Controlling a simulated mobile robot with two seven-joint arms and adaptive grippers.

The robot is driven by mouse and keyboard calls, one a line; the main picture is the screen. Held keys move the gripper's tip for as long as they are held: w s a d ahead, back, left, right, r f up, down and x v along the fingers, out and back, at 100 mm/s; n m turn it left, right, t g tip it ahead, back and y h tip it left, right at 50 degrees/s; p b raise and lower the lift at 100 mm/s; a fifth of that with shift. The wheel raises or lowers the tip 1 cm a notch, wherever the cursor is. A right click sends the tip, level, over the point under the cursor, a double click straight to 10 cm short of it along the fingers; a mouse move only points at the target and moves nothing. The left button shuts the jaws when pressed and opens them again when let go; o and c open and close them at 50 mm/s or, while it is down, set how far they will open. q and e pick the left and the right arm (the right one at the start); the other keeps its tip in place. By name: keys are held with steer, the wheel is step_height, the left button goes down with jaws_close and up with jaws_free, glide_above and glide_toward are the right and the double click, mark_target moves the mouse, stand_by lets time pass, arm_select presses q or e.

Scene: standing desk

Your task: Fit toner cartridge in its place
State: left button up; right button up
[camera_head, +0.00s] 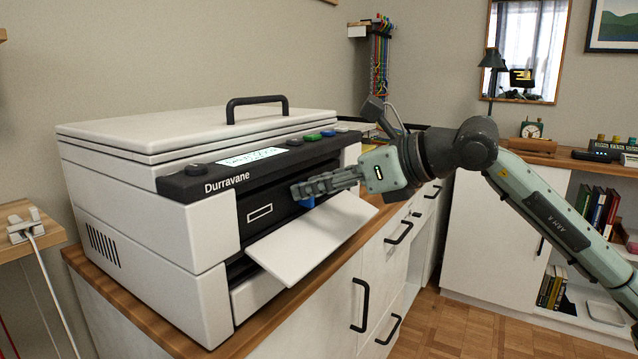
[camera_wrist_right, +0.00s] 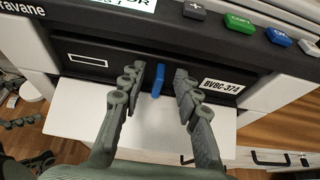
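The white printer (camera_head: 150,165) has its front flap (camera_head: 315,240) folded down. In its front opening is a dark panel, which looks like the toner cartridge (camera_head: 280,198), with a white rectangle outline and a blue handle (camera_head: 307,202). In the right wrist view the cartridge face (camera_wrist_right: 120,60) spans the opening and carries a "BVBC-374" label; how deep it sits I cannot tell. My right gripper (camera_head: 300,189) is in front of the face. Its fingers are apart, one on each side of the blue handle (camera_wrist_right: 158,80), with visible gaps.
The printer stands on a wooden countertop (camera_head: 150,322) over white drawers. The control panel (camera_head: 270,160) with coloured buttons overhangs the opening. The lowered flap (camera_wrist_right: 70,115) lies below the gripper. Shelves with books (camera_head: 597,212) stand at the far right.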

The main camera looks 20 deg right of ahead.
steer(key=v, duration=1.2)
stand_by(0.3)
steer(key=shift+s, duration=0.1)
